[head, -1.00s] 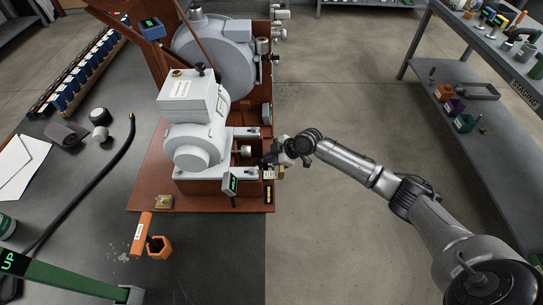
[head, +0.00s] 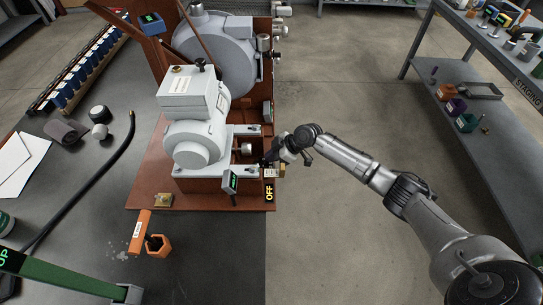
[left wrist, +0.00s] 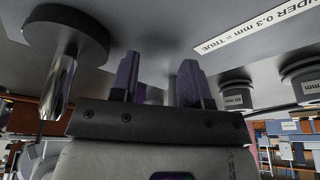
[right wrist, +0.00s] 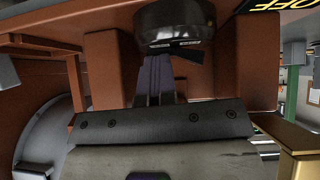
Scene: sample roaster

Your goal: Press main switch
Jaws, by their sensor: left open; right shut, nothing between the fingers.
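My right gripper (head: 268,159) is at the right front corner of the machine on the bench. In the right wrist view its fingers (right wrist: 157,72) are shut and empty, with the tips just below a dark round part (right wrist: 175,25). I cannot tell whether they touch it or whether it is the main switch. A black label with yellow OFF (head: 269,192) is on the machine's front right edge, and its edge shows in the right wrist view (right wrist: 285,5). My left gripper (left wrist: 158,75) is open and empty under a grey surface; the head view does not show it.
The grey and white machine (head: 195,130) stands on a reddish-brown base (head: 150,190). An orange hex piece (head: 158,246) and a black hose (head: 100,175) lie on the bench. A brass block (right wrist: 295,150) is close right of my right gripper.

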